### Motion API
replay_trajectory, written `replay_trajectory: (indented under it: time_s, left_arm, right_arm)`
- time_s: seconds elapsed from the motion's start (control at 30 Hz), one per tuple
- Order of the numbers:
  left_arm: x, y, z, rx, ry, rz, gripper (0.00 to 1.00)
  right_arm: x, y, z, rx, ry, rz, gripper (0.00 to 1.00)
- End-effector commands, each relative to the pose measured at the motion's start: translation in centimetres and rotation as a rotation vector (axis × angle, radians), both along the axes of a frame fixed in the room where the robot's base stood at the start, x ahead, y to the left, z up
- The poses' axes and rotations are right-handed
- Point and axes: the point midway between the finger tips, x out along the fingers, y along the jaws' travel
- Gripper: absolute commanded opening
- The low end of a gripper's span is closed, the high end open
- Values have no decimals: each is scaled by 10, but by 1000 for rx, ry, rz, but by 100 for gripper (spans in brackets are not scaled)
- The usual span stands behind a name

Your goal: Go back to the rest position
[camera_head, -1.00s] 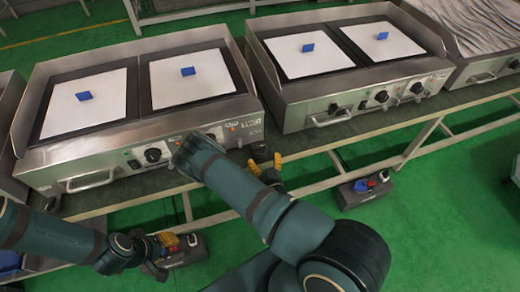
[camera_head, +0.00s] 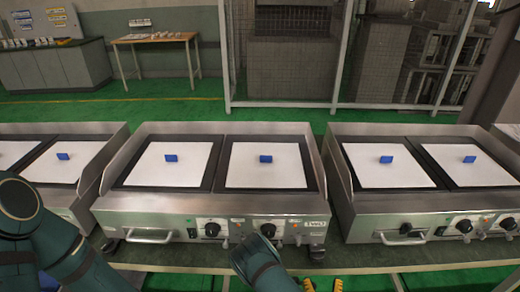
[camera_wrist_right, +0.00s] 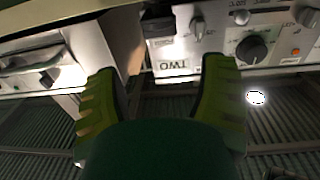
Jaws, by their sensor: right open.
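My right gripper (camera_head: 323,285) shows at the bottom edge of the head view, as two yellow fingertips just in front of the middle griddle (camera_head: 160,207). In the right wrist view its green-yellow fingers (camera_wrist_right: 160,80) are spread wide with nothing between them. My right forearm covers part of the table edge. My left arm (camera_head: 50,235) stands at the left edge of the head view, and its gripper is out of sight.
The middle griddle carries two white plates, each with a blue block (camera_head: 265,159). Another griddle (camera_head: 365,222) stands to its right and one to its left (camera_head: 92,190). Behind are green floor, a wooden table (camera_head: 155,38) and a mesh fence (camera_head: 290,70).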

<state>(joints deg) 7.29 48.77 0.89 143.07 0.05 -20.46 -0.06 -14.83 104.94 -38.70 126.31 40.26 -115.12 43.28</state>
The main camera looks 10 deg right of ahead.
Motion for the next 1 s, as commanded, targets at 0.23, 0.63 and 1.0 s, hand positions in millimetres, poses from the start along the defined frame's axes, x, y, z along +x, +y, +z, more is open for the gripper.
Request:
replay_trajectory:
  time_s: [0.23,0.63,1.0]
  left_arm:
    - [0,0,0,0,0,0,44]
    - [0,0,0,0,0,0,44]
    - [0,0,0,0,0,0,44]
  right_arm:
    - [-4,-9,-23,113,176,-169,71]
    - [-30,86,-58,545,918,-195,71]
    - [-55,180,21,602,1318,310,71]
